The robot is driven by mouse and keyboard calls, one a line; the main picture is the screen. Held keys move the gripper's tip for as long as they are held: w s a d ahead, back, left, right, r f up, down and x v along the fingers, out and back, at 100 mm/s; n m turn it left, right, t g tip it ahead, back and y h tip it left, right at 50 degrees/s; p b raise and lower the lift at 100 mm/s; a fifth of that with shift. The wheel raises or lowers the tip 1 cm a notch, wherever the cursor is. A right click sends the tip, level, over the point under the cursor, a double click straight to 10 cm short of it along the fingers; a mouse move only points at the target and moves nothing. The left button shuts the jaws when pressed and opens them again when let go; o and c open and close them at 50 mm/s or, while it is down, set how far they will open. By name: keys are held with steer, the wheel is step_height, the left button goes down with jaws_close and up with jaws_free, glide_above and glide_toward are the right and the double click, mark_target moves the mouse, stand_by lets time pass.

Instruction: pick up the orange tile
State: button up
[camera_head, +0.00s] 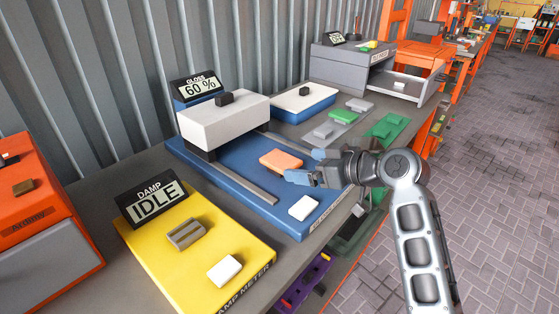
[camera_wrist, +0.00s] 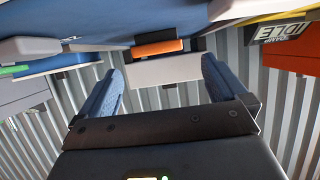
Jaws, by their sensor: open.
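The orange tile (camera_head: 281,161) lies flat on the blue base of the gloss machine (camera_head: 240,192), near a pale rail and to the right of the machine's white head. In the wrist view the tile (camera_wrist: 158,48) shows edge-on ahead, between the lines of my two open fingers (camera_wrist: 160,85). Nothing is between the fingers.
A white block (camera_head: 303,207) lies on the blue base's front part. The white machine head (camera_head: 222,120) stands left of the tile. The yellow damp meter (camera_head: 190,245) is at the front left. Grey and green pieces (camera_head: 343,115) lie farther back.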

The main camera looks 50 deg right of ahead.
mark_target(287, 162)
steer(key=shift+p+x, duration=0.3)
steer(key=shift+x, duration=2.1)
steer(key=shift+c, duration=0.4)
steer(key=c, duration=1.1)
steer(key=shift+d, duration=0.1)
